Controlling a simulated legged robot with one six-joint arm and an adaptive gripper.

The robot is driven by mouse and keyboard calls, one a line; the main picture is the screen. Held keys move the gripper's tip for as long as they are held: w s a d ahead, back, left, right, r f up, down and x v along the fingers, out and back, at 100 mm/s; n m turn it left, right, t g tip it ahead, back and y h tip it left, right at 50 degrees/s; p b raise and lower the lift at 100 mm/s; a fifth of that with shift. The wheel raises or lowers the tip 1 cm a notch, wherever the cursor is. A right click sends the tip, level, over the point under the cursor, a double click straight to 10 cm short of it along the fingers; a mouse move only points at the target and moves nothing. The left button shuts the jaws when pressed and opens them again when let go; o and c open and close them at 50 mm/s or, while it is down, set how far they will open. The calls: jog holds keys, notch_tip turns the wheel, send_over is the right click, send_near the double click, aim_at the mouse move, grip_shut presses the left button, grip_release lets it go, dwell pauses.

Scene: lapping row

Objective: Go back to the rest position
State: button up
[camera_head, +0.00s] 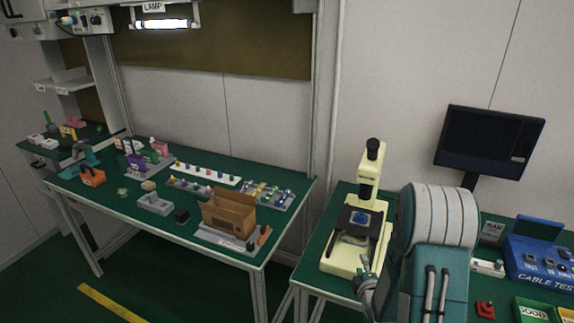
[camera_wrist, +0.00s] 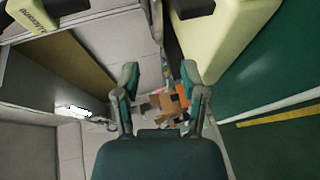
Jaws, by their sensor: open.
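My gripper (camera_head: 366,280) is at the right bench in the head view, in front of the lower right part of a cream microscope (camera_head: 372,168). My own arm hides part of the bench behind it. In the wrist view my gripper (camera_wrist: 160,75) has its two teal fingers spread apart, with nothing held between them. Cream microscope parts (camera_wrist: 236,35) show close by at the top right of that view. A blue piece (camera_head: 361,217) sits on the microscope's dark stage. I cannot tell whether the gripper touches the microscope.
A monitor (camera_head: 488,137), a blue cable tester (camera_head: 540,262) and a green tray (camera_head: 537,312) are right of my arm. A gap separates the benches.

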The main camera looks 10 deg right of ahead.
jog(key=s+a+r+m+g+y, duration=0.15)
jog(key=a+r+m, duration=0.25)
jog(key=r, duration=0.4)
jog(key=s+a+r+m+g, duration=0.3)
jog(key=a+r, duration=0.1)
jog(key=r, duration=0.4)
jog(key=s+a+r+m+g, duration=0.2)
jog(key=s+a+r+m, duration=0.2)
jog(key=s, duration=0.7)
jog(key=s+a+r+m+g+y, duration=0.1)
jog(key=s+a+r+m+g, duration=0.2)
jog(key=s, duration=0.7)
jog(key=shift+s+a+r+m, duration=0.4)
jog(key=shift+a+r, duration=0.1)
jog(key=shift+a, duration=0.6)
jog(key=shift+y, duration=0.25)
